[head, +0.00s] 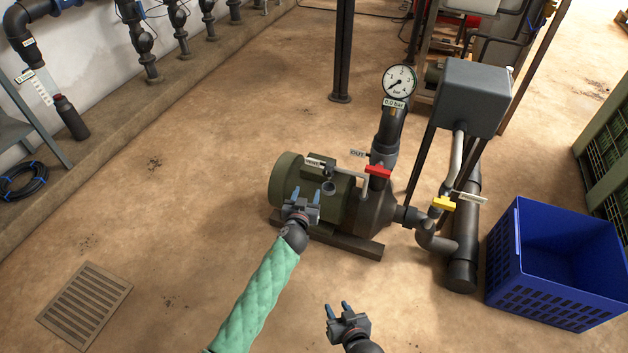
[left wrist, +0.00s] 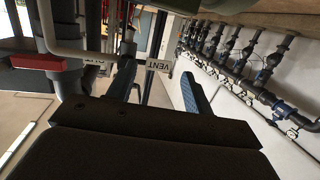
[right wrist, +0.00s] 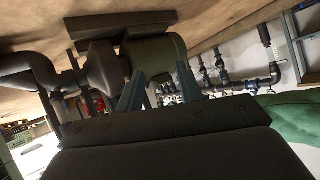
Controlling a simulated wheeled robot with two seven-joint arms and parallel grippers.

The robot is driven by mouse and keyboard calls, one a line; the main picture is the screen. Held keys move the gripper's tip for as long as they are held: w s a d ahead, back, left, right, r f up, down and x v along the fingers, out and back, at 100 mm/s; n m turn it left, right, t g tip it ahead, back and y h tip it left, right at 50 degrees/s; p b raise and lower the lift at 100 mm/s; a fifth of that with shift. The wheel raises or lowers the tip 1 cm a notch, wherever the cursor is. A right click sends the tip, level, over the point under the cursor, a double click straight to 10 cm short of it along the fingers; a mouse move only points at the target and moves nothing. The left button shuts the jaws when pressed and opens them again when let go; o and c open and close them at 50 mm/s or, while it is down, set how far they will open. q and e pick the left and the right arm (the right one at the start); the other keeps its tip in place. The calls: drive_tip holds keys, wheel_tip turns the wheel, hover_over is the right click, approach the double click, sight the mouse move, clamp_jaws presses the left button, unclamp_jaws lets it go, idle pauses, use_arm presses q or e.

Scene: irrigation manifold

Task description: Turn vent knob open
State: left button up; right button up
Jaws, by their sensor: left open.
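The VENT tag (head: 315,162) sits above the green pump motor (head: 284,178). In the left wrist view the tag (left wrist: 158,65) shows just beyond and between my fingertips. A small dark part (left wrist: 128,46) beside the tag may be the vent knob; it is partly behind one finger, and its turn position cannot be told. My left gripper (head: 311,191) is open and empty, in front of the motor and close below the tag. My right gripper (head: 338,309) is open and empty, low in front of the pump, with the motor (right wrist: 155,52) beyond its fingers.
A red handle (head: 378,171) and a yellow handle (head: 443,203) are on the pump piping. The gauge (head: 399,82) stands above, with a grey box (head: 461,95) on posts behind. A blue crate (head: 545,287) is at right. Floor at left is clear around a drain grate (head: 84,306).

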sight(326, 173)
use_arm(q)
drive_tip(key=shift+w+d+r+n+t+h+b, duration=0.2)
drive_tip(key=shift+w+d+r+h, duration=0.35)
drive_tip(key=shift+w+d, duration=0.5)
drive_tip(key=shift+w+d+r+n+t+h+b, duration=0.15)
drive_tip(key=shift+w+d+r+n+h, duration=0.15)
drive_tip(key=shift+w+d+h, duration=0.75)
drive_tip(key=shift+w+d+r+n+t+h, duration=0.2)
drive_tip(key=shift+w+d+r, duration=0.25)
drive_tip(key=shift+w+d, duration=0.65)
drive_tip(key=shift+w+a, duration=0.25)
drive_tip(key=shift+a, duration=0.05)
use_arm(e)
drive_tip(key=w+r+t, duration=0.5)
drive_tip(key=r, duration=0.6)
drive_tip(key=shift+a+r+y, duration=0.15)
drive_tip(key=shift+y, duration=0.25)
use_arm(q)
drive_tip(key=shift+c, duration=0.4)
drive_tip(key=c, duration=0.9)
use_arm(e)
drive_tip(key=shift+s, duration=0.1)
